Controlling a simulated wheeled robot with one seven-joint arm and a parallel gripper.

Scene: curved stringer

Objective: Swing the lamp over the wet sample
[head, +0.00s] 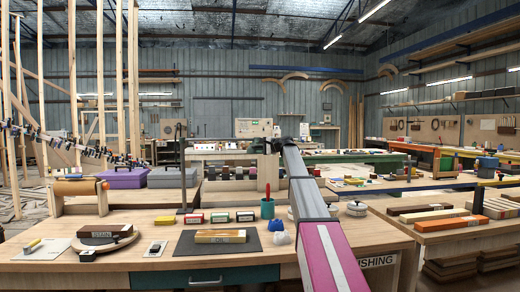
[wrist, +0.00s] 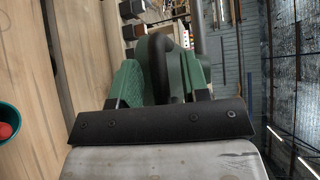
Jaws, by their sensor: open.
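My gripper (head: 264,146) is raised above the back of the front bench, its dark end facing away and its jaws hard to make out there. In the wrist view my gripper (wrist: 162,72) shows green parts beyond a black bar, with a black curved piece between them; I cannot tell whether that piece is gripped. A slim black upright (head: 180,165) stands at the back left of the bench, possibly the lamp's post; no lamp head is clear. A labelled wooden block (head: 220,236) lies on a dark mat (head: 188,247). I cannot tell which piece is the wet sample.
A dark-topped block (head: 105,231) sits on a round board at left. Several small boxes (head: 220,217), a green cup (head: 267,208) and blue lumps (head: 281,238) stand near the arm. A brown roll (head: 78,187) is at left.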

